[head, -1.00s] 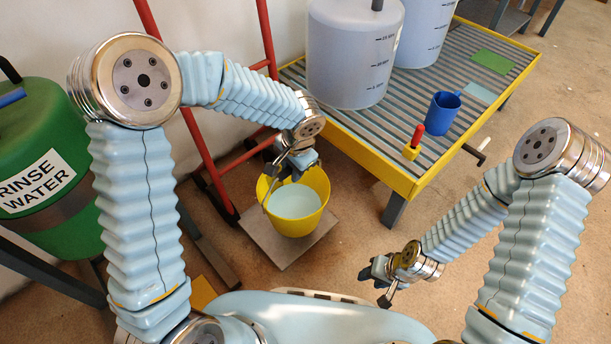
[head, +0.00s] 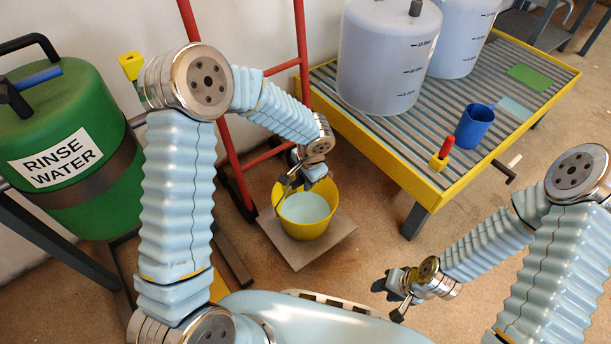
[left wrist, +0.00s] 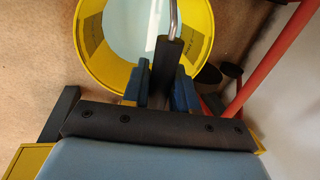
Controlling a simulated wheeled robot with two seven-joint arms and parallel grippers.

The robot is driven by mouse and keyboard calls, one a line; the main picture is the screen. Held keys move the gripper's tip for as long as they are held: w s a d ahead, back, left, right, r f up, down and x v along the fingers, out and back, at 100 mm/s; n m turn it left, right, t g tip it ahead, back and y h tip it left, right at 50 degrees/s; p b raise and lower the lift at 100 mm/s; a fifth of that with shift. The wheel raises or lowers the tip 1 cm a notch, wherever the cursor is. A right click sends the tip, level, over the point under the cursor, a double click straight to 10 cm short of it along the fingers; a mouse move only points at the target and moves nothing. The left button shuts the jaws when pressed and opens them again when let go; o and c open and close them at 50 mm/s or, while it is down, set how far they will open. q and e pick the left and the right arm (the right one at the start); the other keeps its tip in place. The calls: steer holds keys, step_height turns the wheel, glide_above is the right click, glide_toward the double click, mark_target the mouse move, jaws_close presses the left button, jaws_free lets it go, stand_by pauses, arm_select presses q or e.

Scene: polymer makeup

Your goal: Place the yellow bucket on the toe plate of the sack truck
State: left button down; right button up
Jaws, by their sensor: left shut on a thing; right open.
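The yellow bucket (head: 306,232), with pale liquid inside, is upright over the grey toe plate (head: 331,246) of the red sack truck (head: 233,162). I cannot tell whether its base touches the plate. My left gripper (head: 300,178) is above the bucket's back rim, shut on its handle. The left wrist view shows the blue fingers (left wrist: 160,88) around the dark handle grip (left wrist: 167,62), with the bucket (left wrist: 88,48) beyond. The plate's back part is hidden by the bucket. My right gripper (head: 390,297) is open and empty, right of and nearer than the plate.
A yellow-edged grated bench (head: 440,197) stands right of the truck, with clear tanks (head: 385,60), a blue mug (head: 474,127) and a red-handled yellow item (head: 441,156). A green rinse water barrel (head: 60,110) stands at left. Floor between plate and bench is free.

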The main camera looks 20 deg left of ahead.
arm_select(q)
steer(key=shift+r, duration=0.1)
steer(key=c, duration=0.9)
jaws_free()
steer(key=shift+f, duration=0.2)
steer(key=shift+r, duration=0.1)
